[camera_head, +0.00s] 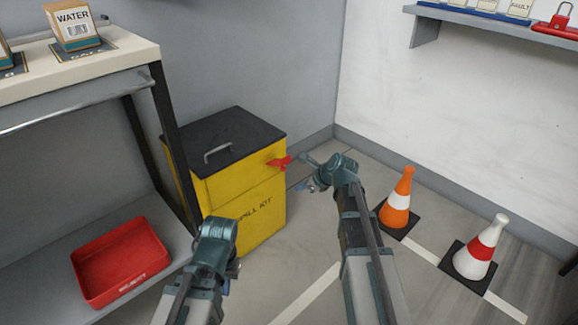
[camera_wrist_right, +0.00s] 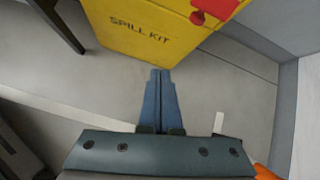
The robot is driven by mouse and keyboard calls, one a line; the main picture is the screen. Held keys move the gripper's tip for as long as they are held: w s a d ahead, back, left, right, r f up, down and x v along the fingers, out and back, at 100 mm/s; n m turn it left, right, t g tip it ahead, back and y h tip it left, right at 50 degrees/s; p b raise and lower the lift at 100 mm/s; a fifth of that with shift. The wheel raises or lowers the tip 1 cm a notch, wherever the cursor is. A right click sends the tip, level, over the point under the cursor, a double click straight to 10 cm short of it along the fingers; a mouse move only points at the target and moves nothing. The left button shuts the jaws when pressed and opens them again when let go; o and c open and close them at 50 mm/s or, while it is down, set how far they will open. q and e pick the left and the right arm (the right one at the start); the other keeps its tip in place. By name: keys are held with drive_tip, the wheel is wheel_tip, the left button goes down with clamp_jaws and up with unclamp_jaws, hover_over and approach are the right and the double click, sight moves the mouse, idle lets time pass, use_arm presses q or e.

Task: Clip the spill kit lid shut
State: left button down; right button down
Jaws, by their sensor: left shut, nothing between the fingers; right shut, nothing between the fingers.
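The yellow spill kit (camera_head: 237,205) stands on the floor against the wall, with its black lid (camera_head: 225,139) down on top and a grey handle on the lid. A red clip (camera_head: 279,163) sticks out at the right front top edge of the kit. In the right wrist view the red clip (camera_wrist_right: 214,8) is at the top, partly cut off. My right gripper (camera_head: 308,172) is to the right of the clip, apart from it. Its shut, empty fingers (camera_wrist_right: 160,80) point toward the kit's front. My left gripper (camera_head: 228,266) is low in front of the kit; its fingers are mostly hidden.
A shelf bench (camera_head: 120,52) with a WATER box (camera_head: 75,24) is at left, a red tray (camera_head: 118,259) on its lower shelf. An orange cone (camera_head: 398,200) and a white cone (camera_head: 478,250) stand at right. A wall shelf (camera_head: 480,13) is at upper right.

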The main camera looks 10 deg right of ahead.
sight(279, 164)
drive_tip(key=d+r+m, duration=0.1)
drive_tip(key=w+d+r+m, duration=0.1)
drive_tip(key=shift+w+d+m+t, duration=0.3)
drive_tip(key=shift+d+t, duration=0.05)
drive_tip(key=shift+t, duration=0.05)
drive_tip(key=b+x, duration=0.7)
drive_tip(key=x, duration=0.4)
drive_tip(key=shift+w+a+r+p, duration=0.15)
drive_tip(key=shift+w+r+p, duration=0.05)
drive_tip(key=shift+r+p, duration=0.85)
drive_tip(key=shift+w+a+r+p, duration=0.15)
drive_tip(key=shift+r+p, duration=0.85)
drive_tip(key=shift+r, duration=0.05)
